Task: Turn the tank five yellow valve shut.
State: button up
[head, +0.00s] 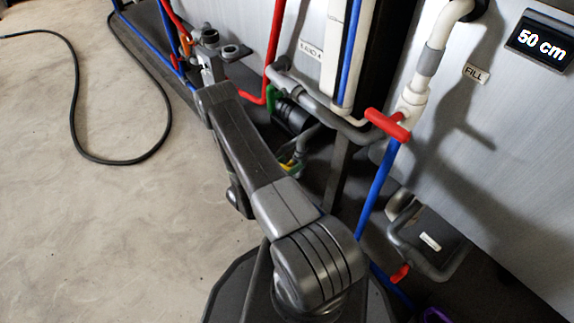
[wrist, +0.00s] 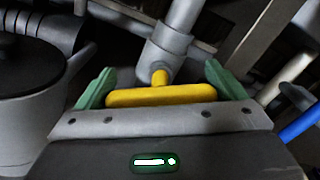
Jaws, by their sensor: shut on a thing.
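The yellow valve's bar handle (wrist: 190,93) lies level across the middle of the wrist view. Its short stem meets a grey pipe fitting (wrist: 168,55) just beyond. My gripper (wrist: 160,84) has a green finger at each end of the bar and is shut on it. In the head view a small yellow piece (head: 287,161), likely this handle, shows below a grey pipe beside my arm. My arm hides most of the valve and my gripper there. No tank number is readable.
A red handle (head: 388,124) sits on the white fill pipe, and another red handle (head: 400,274) is low at right. A green handle (head: 271,97) and a dark cylinder (head: 294,116) are close to my arm. A black hose (head: 76,95) lies on open floor at left.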

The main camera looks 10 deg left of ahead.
jog(key=shift+s+d+m+b, duration=0.1)
jog(key=shift+m+b, duration=1)
jog(key=shift+m, duration=1.7)
jog(key=o, duration=0.7)
jog(key=p+v, duration=0.3)
jog(key=v, duration=1.1)
jog(key=shift+d, duration=0.1)
jog(key=shift+b+x, duration=1.5)
jog(key=shift+x, duration=5.45)
